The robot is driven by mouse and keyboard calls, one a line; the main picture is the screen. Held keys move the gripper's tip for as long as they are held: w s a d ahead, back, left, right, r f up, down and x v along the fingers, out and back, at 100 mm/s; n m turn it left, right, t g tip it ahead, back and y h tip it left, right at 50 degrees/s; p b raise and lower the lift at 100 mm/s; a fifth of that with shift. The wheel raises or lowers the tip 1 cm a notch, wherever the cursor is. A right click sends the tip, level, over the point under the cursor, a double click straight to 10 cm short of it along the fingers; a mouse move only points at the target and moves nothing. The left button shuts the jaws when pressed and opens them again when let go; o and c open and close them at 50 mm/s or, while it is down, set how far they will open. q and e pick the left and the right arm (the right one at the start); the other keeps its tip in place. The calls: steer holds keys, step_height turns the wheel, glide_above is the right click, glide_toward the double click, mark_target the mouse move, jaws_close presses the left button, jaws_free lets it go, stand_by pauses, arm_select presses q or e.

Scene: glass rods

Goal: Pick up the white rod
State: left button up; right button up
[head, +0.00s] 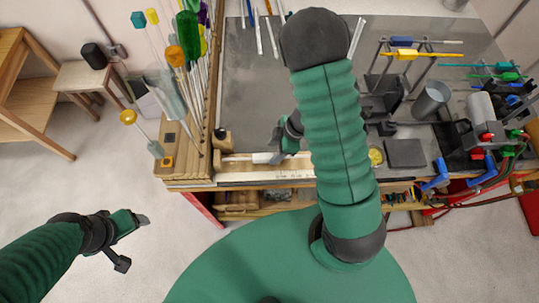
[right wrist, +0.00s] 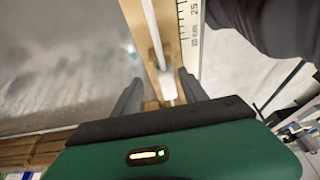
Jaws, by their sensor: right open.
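A white rod (head: 262,157) lies along the wooden strip at the table's front edge, beside a ruler. In the right wrist view, the rod (right wrist: 150,25) runs away from the camera, with a thicker white end (right wrist: 168,84) close to the gripper. My right gripper (right wrist: 161,80) is open, with one finger on each side of this thick end; I cannot tell whether either finger touches it. In the head view, my right gripper (head: 279,153) is at the front edge, partly hidden by my arm. My left gripper (head: 134,242) is open and empty over the floor.
A ruler (right wrist: 191,35) lies alongside the rod. A wooden rack (head: 190,150) with several coloured glass rods stands at the table's left. Other thin rods (head: 257,37) lie at the back. Metal stands, a cup (head: 430,101) and tools crowd the right. The grey mat (head: 245,95) has clear room.

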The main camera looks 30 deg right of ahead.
mark_target(270, 158)
steer(key=shift+a+f, duration=0.1)
steer(key=shift+f, duration=0.65)
steer(key=shift+a+f, duration=0.2)
steer(key=shift+s+a+r, duration=0.1)
steer(key=shift+a, duration=0.75)
steer(key=c, duration=0.4)
steer(key=shift+c, duration=2.3)
steer(key=shift+d, duration=0.25)
jaws_close()
arm_select(q)
steer(key=shift+s+a+f, duration=0.1)
steer(key=shift+s+a, duration=0.2)
steer(key=shift+a, duration=0.15)
arm_select(e)
steer(key=shift+d, duration=0.2)
